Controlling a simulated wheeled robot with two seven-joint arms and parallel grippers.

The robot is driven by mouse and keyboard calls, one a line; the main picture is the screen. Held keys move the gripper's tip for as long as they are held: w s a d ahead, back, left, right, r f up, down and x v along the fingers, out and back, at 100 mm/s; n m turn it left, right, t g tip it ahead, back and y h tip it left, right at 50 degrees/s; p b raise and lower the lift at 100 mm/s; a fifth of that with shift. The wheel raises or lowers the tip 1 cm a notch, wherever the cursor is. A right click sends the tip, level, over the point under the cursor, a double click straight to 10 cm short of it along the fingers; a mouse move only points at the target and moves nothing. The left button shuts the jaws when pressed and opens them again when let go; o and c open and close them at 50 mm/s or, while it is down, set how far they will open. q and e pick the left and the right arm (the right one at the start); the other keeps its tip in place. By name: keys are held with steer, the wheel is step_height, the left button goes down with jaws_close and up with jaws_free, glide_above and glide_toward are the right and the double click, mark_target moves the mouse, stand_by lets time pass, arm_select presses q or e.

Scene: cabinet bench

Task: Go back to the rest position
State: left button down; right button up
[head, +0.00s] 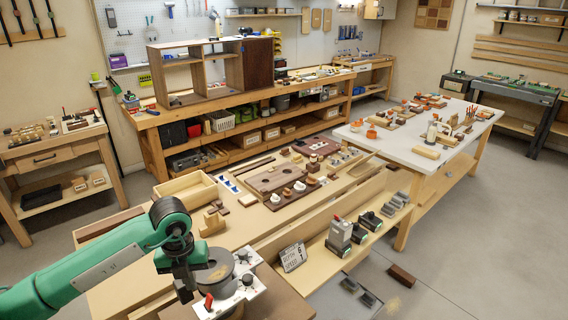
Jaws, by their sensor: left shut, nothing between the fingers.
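My left arm, green with black joints, comes in from the left edge in the head view. Its black gripper (186,290) points down at the front of the near bench, shut and empty. It is beside a grey round-bodied tool (222,268) on a white plate; whether they touch cannot be told. My right gripper is not in view.
The near bench (240,226) carries a wooden open box (187,188), wood blocks (212,222) and a brown board (272,180). Power tools (340,236) stand on its right-hand shelf. A white-topped table (400,147) and an open cabinet (210,72) stand behind. Grey floor is clear at right.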

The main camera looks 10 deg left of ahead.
arm_select(q)
steer(key=s+d+r+m+h, duration=0.15)
steer(key=d+h, duration=0.35)
steer(key=d, duration=0.5)
steer(key=s+d+r+m+h, duration=0.1)
steer(key=s+d+h, duration=0.3)
steer(key=d, duration=0.6)
steer(key=w+d+r+n+t+h, duration=0.2)
steer(key=d+r+n+t+h, duration=0.2)
steer(key=r+n+t+h, duration=0.55)
steer(key=w+a+r+n+t+y, duration=0.2)
steer(key=w+a+n+t+y, duration=0.1)
steer(key=a+n+t+y, duration=0.85)
steer(key=s+a+f+n+g+y, duration=0.25)
steer(key=f+n+y, duration=0.2)
steer(key=f, duration=0.25)
steer(key=s+a+f+n+g+y, duration=0.2)
steer(key=a+f+n+g+y, duration=0.15)
steer(key=f+n, duration=0.3)
steer(key=s+f+g+h, duration=0.1)
steer(key=s+f+g, duration=1.1)
steer(key=s, duration=0.6)
step_height(320, 180, down, 32)
steer(key=s+f, duration=0.1)
steer(key=s+a+f+g, duration=0.2)
steer(key=s+f, duration=1.7)
steer(key=shift+s+a, duration=0.25)
steer(key=shift+a, duration=0.1)
